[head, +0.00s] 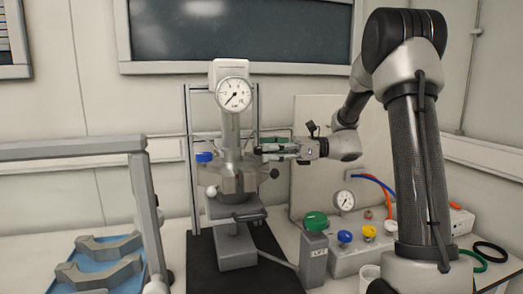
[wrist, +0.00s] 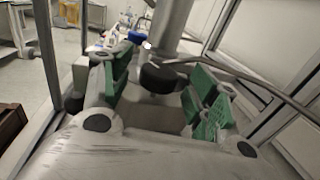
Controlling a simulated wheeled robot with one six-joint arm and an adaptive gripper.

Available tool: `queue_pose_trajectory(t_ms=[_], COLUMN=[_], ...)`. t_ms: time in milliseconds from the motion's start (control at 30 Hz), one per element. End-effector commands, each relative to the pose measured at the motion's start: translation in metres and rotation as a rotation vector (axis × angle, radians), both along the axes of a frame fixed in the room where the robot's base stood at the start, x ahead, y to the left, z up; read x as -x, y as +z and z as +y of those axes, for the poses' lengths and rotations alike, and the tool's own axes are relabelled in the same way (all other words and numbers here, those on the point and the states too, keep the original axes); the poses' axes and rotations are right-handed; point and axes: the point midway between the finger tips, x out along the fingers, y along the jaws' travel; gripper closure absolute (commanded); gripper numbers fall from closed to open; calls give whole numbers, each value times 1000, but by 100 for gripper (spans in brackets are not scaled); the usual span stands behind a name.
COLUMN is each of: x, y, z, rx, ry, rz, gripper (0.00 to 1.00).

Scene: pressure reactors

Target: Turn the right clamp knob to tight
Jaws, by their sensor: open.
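The reactor (head: 233,178) stands upright in a frame with a round gauge on top. A small dark knob (head: 274,173) sticks out at its right side, below my gripper (head: 266,150). My gripper reaches in from the right at the height of the reactor's neck. In the wrist view, my gripper (wrist: 163,84) is open, its green-padded fingers apart. A black round knob (wrist: 157,77) shows between and ahead of the fingers, with visible space to both pads. I cannot tell for certain that this is the right clamp knob, nor how tight it is.
A blue knob (head: 204,157) is on the reactor's left side. A metal frame post (head: 190,150) stands beside the reactor. A control box (head: 350,255) with colored knobs and a green-topped block (head: 314,250) stand front right. A blue tray (head: 100,266) with grey parts lies front left.

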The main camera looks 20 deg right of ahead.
Motion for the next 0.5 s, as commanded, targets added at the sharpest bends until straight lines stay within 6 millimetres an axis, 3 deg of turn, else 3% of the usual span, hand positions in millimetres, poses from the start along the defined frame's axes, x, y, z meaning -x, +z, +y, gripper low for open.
queue_pose_trajectory(t_ms=[200, 467, 500], x=[-3, -4, -4], y=[0, 0, 0], z=[20, 22, 22], rx=[1, 2, 2], ry=[1, 0, 0], rz=[-1, -1, -1], gripper=[40, 40, 45])
